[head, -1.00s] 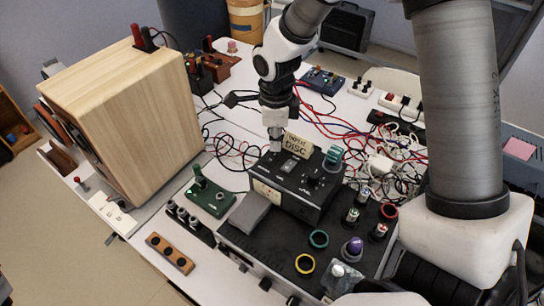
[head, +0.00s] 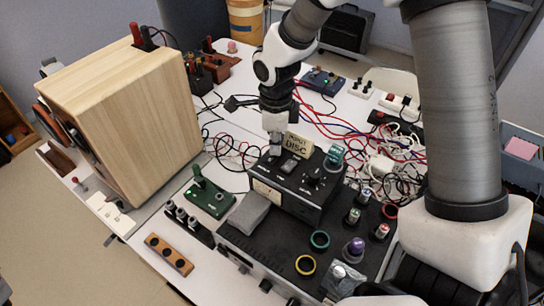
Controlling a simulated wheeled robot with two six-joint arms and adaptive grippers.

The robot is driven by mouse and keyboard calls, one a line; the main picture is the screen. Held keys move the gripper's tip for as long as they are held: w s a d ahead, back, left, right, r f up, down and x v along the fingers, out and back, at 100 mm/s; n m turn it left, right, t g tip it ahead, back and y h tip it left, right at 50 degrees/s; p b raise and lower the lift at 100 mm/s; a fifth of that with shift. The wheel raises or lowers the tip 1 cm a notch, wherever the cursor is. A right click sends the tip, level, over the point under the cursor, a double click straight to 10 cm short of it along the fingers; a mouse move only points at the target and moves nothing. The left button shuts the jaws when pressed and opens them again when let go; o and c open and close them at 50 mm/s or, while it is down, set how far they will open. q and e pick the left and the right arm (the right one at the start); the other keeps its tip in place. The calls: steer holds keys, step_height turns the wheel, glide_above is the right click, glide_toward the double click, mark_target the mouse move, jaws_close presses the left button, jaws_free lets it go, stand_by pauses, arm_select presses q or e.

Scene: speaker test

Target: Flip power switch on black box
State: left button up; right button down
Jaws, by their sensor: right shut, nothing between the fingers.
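The black box (head: 310,205) with a lit meter on its front stands on a dark panel in the middle of the table. A small grey switch (head: 289,166) sits on its top face. A label block reading "INPUT DISC" (head: 297,145) stands at its back edge. My right gripper (head: 275,150) reaches down from above, shut and empty, with its tips at the back left of the box's top, just left of the label and close to the switch. I cannot tell whether the tips touch the box. My left gripper is not in view.
A large wooden speaker (head: 140,115) stands at the left. A green board with a lever (head: 208,198) and a grey block (head: 249,213) lie left of the box. Tangled wires (head: 390,160) lie behind and right. Several knobs and coloured rings, including a yellow ring (head: 305,265), lie in front.

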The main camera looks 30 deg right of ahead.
steer(key=shift+f, duration=0.35)
steer(key=shift+s+r, duration=0.1)
step_height(320, 180, up, 7)
steer(key=p, duration=0.5)
steer(key=shift+p, duration=0.4)
